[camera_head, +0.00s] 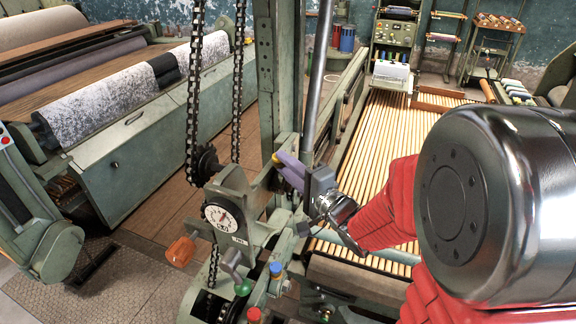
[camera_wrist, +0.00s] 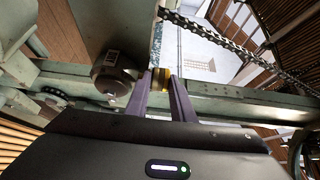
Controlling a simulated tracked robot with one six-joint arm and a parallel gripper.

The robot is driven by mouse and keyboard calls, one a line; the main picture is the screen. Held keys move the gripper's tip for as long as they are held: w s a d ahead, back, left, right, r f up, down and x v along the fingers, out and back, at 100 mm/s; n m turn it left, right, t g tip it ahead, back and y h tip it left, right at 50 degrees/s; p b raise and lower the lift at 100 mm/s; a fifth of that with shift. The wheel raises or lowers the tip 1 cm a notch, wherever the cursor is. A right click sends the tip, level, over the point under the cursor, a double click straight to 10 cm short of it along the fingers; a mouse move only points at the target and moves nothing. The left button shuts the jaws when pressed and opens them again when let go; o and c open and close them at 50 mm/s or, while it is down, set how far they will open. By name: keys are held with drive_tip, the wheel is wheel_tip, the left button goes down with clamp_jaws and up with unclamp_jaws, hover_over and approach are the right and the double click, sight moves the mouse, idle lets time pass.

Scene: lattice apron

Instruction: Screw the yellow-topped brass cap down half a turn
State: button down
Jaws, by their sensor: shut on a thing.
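The yellow-topped brass cap (camera_wrist: 162,76) sits between the tips of my gripper's purple fingers in the wrist view, against a green machine rail. In the head view, only its small yellow top (camera_head: 276,158) shows, at the finger ends beside the green upright post. My gripper (camera_head: 287,166) reaches in from the right and is shut on the cap. The fingers also show in the wrist view (camera_wrist: 160,88), one on each side of the cap. Most of the cap and its seat are hidden by the fingers and the frame.
A dial gauge (camera_head: 220,215), an orange handle (camera_head: 181,250), a green knob (camera_head: 243,288), a blue-topped cap (camera_head: 275,268) and a red-topped cap (camera_head: 253,314) are on the machine below. A chain (camera_head: 193,90) hangs left of the post. The slatted apron (camera_head: 395,125) lies behind my arm.

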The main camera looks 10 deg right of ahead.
drive_tip(key=shift+f, duration=0.3)
drive_tip(key=c, duration=1.8)
unclamp_jaws()
drive_tip(key=shift+r, duration=0.1)
drive_tip(key=shift+r, duration=0.1)
